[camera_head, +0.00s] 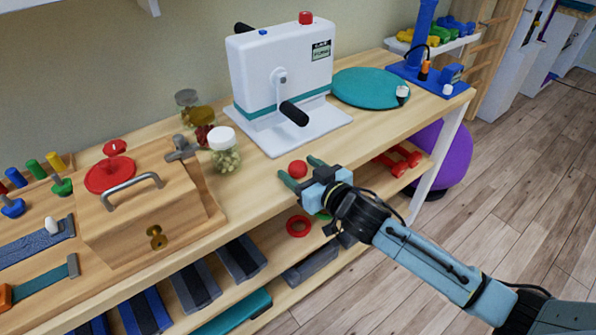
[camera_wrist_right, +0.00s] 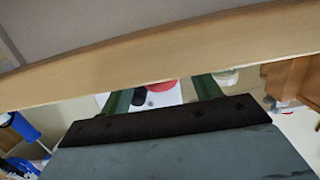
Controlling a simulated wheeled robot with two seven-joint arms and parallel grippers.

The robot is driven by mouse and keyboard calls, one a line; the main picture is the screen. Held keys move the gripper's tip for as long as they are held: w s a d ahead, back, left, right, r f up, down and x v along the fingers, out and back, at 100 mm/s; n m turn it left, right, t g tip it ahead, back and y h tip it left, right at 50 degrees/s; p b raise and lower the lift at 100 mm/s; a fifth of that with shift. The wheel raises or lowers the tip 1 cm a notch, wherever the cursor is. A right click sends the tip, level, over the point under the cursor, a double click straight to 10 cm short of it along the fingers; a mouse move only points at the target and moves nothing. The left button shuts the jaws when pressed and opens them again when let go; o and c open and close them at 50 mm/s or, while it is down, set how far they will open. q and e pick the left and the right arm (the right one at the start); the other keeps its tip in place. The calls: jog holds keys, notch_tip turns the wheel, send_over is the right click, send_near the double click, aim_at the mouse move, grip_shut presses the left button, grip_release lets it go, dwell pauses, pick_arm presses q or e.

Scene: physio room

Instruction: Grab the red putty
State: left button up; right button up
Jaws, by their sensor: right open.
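The red putty (camera_head: 298,169) looks like a small round red lump on the wooden bench top, near its front edge and in front of the white machine. My right gripper (camera_head: 296,166) is open, with its green fingers reaching over the bench edge. In the head view the putty appears between the two fingertips; whether they touch it I cannot tell. In the right wrist view part of the putty (camera_wrist_right: 163,85) shows between the fingers, partly cut off by a wooden edge (camera_wrist_right: 165,58). My left gripper is in neither view.
The white machine (camera_head: 278,75) with black handles stands just behind the putty. A lidded glass jar (camera_head: 224,152) and a wooden box (camera_head: 140,208) are to the left. A teal disc (camera_head: 370,88) lies to the right.

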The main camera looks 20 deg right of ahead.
aim_at(298, 165)
jog(key=shift+w+a+f, duration=0.1)
jog(key=shift+w+a, duration=0.15)
jog(key=shift+w, duration=0.35)
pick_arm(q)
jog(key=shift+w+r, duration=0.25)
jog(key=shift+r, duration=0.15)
pick_arm(e)
jog(key=shift+c, duration=0.3)
jog(key=c, duration=0.9)
jog(key=shift+c, duration=0.2)
